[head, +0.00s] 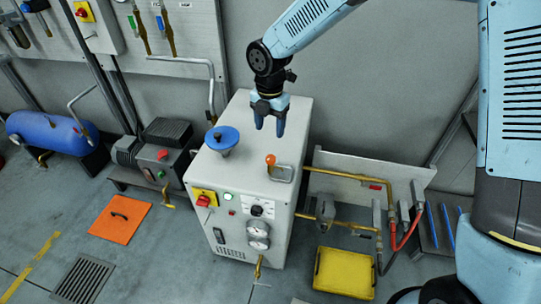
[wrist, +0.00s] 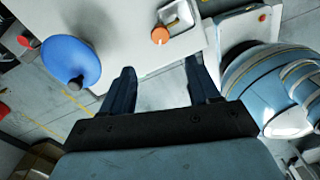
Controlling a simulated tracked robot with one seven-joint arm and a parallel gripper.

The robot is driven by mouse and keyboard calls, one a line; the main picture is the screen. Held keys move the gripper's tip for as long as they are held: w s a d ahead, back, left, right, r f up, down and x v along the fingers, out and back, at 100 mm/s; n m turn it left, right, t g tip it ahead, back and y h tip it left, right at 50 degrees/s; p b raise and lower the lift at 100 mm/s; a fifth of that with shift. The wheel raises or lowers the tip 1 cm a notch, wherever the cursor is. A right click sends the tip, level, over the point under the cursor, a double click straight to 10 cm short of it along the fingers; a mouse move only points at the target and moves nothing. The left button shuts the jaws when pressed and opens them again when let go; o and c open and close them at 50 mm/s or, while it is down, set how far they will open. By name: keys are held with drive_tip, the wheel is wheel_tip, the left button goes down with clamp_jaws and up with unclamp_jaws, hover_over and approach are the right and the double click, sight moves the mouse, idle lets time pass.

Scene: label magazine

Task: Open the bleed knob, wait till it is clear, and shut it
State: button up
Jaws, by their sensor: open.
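A white cabinet (head: 240,170) stands in the middle of the head view. On its top, near the right edge, is a small orange knob (head: 270,159) beside a small metal-rimmed tray (head: 283,174); it looks like the bleed knob, though no label can be read. The knob also shows in the wrist view (wrist: 160,35), with the tray (wrist: 177,15) close by. Whatever is in the tray is too small to tell. My gripper (head: 269,130) is open and empty, pointing down above the cabinet top, apart from the orange knob. Its two fingers are spread in the wrist view (wrist: 160,66).
A blue round-topped part (head: 222,139) stands on the cabinet top, left of my gripper. The cabinet front has a red switch (head: 204,200) and gauges (head: 258,236). Brass pipes (head: 335,175) run right. A yellow tray (head: 343,273) and an orange mat (head: 120,219) lie on the floor.

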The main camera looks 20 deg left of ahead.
sight(270, 158)
wheel_tip(270, 158, down, 12)
drive_tip(key=shift+f, duration=0.25)
idle(0.4)
drive_tip(key=c, duration=1)
